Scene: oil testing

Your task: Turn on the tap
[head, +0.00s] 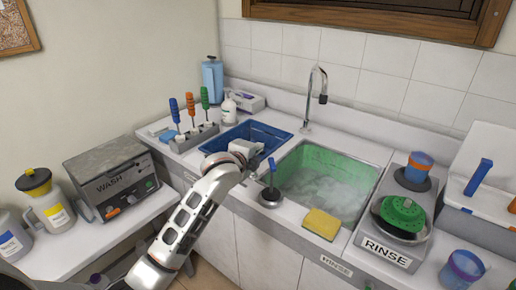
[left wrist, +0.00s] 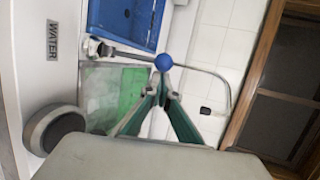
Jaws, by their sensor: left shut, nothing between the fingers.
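The tap (head: 312,95) is a curved metal spout behind the green sink (head: 372,186). A blue-topped lever (head: 271,164) stands on a dark round base (head: 270,198) at the sink's front left corner. My left gripper (head: 252,168) is just left of the lever, near its top. In the left wrist view, its green-padded fingers (left wrist: 163,88) are shut and empty, with a blue ball (left wrist: 164,62) right at the tips. I cannot tell whether they touch it. The spout (left wrist: 215,75) runs behind the ball. My right gripper is not in view.
A blue basin (head: 285,133) is left of the sink. A yellow sponge (head: 321,223) lies at the sink's front edge. Screwdriver-like tools (head: 190,105) stand behind left. The rinse unit (head: 385,258) with a green disc stands right. A wash box (head: 112,178) stands on the left counter.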

